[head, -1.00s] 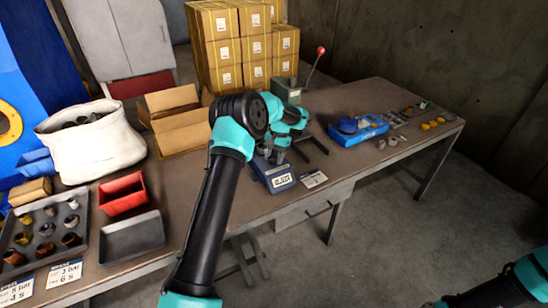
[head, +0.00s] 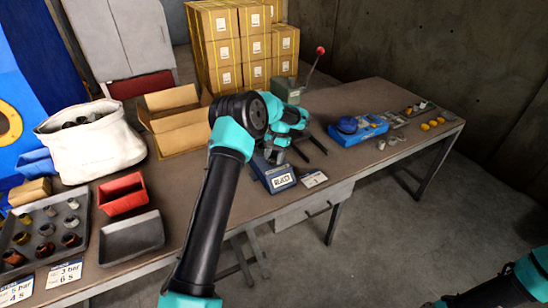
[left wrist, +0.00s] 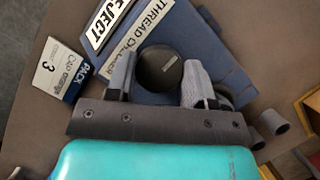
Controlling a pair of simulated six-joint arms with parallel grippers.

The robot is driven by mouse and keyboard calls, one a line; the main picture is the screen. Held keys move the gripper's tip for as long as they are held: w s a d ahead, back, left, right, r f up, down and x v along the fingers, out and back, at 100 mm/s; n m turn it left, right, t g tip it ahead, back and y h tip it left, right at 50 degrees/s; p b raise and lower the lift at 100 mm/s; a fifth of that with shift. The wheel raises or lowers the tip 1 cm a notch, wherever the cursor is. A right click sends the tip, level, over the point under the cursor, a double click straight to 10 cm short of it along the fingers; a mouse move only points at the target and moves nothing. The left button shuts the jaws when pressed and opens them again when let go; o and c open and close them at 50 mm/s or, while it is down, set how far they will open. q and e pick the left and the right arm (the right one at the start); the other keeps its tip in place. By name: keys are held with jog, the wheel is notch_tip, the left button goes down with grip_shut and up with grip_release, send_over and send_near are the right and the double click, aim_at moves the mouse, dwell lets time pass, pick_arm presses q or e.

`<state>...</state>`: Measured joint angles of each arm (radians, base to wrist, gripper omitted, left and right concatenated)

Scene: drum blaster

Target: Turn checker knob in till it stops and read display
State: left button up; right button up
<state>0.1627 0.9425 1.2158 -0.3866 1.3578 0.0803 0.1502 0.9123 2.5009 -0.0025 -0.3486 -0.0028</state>
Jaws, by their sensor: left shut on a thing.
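The blue thread checker (head: 270,173) stands near the front edge of the bench. Its white display (left wrist: 109,25) reads REJECT in the left wrist view, partly cut by the frame edge; a THREAD CHECKER label lies beside it. The round black knob (left wrist: 160,68) sits between the two grey fingers of my left gripper (left wrist: 159,84), which is shut on it. In the head view my left gripper (head: 277,150) is above the checker and its arm hides part of it. My right gripper is out of view; only part of that arm shows at the lower right.
A PACK card (left wrist: 58,70) lies beside the checker. A blue tray (head: 358,130) and small parts are to the right. A red bin (head: 122,193), a grey tray (head: 132,237) and a white sack (head: 92,145) are to the left. A lever press (head: 286,90) stands behind.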

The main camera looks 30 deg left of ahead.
pick_arm(q)
jog(key=shift+f, duration=0.1)
jog(key=o, duration=0.9)
jog(key=v, duration=1.7)
jog(key=shift+w+r, duration=0.1)
jog(key=shift+r, duration=0.1)
